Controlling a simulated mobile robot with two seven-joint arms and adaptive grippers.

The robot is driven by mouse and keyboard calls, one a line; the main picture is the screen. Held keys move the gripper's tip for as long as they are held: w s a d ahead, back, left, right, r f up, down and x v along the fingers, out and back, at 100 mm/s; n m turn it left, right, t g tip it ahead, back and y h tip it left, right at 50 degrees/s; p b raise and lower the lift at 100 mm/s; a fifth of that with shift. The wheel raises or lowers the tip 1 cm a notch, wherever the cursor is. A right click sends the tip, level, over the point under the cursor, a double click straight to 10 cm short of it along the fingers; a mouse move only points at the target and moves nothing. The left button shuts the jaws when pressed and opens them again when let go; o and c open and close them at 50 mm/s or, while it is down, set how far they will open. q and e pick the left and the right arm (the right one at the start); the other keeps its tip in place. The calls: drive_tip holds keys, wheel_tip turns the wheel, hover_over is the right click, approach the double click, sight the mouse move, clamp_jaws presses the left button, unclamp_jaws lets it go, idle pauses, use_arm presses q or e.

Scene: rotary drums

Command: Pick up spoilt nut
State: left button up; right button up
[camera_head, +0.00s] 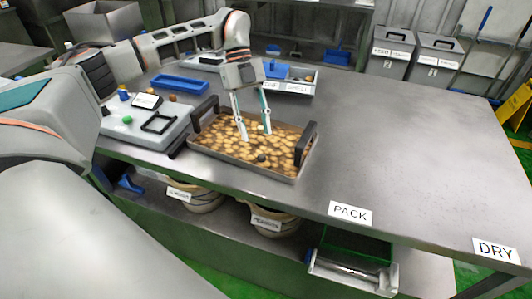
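A tray (193,131) with black handles holds many light golden-brown nuts on the steel table. One dark, nearly black nut (261,157) lies on top of them near the tray's near side; it looks like the spoilt one. My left gripper (256,134) points down over the tray, its two fingers apart with nothing seen between them. The fingertips are at or just above the nuts, a little behind the dark nut in the picture. Contact with the nuts cannot be told. My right gripper is out of view.
A grey device (127,139) with buttons stands left of the tray. Blue trays (180,84) and a labelled sorting tray (290,88) lie behind. The table's right side (400,150) is clear, with PACK (350,213) and DRY (496,251) labels at its front edge.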

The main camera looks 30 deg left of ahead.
sight(262, 158)
use_arm(q)
drive_tip(key=shift+s+d+f, duration=0.25)
drive_tip(key=shift+s+f, duration=0.05)
drive_tip(key=shift+f, duration=0.15)
drive_tip(key=x, duration=0.5)
drive_tip(key=shift+s+d+r, duration=0.1)
drive_tip(key=shift+s+d, duration=0.05)
drive_tip(key=shift+d, duration=0.05)
drive_tip(key=c, duration=0.7)
